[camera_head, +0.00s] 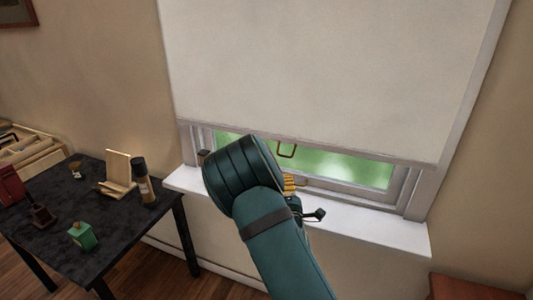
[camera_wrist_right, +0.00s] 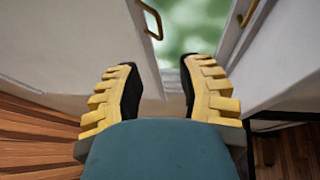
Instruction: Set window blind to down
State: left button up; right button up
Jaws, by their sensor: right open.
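The window blind (camera_head: 320,70) is a plain cream sheet. It covers most of the window, and its bottom edge hangs above a strip of green-lit glass (camera_head: 350,172). A brass pull loop (camera_head: 286,149) hangs at that bottom edge. The loop also shows at the top of the right wrist view (camera_wrist_right: 151,20). My right gripper (camera_wrist_right: 157,68) is open and empty, its yellow-backed fingers pointing at the window, apart from the loop. In the head view my teal arm hides most of this gripper. My left gripper is not in view.
The white windowsill (camera_head: 375,228) runs under the window. A reddish-brown surface (camera_head: 465,288) is at bottom right.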

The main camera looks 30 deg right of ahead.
aim_at(284, 156)
jog(key=x, duration=1.3)
jog(key=shift+w+d, duration=0.3)
jog(key=shift+o, duration=0.3)
jog(key=shift+r, duration=0.1)
grip_shut()
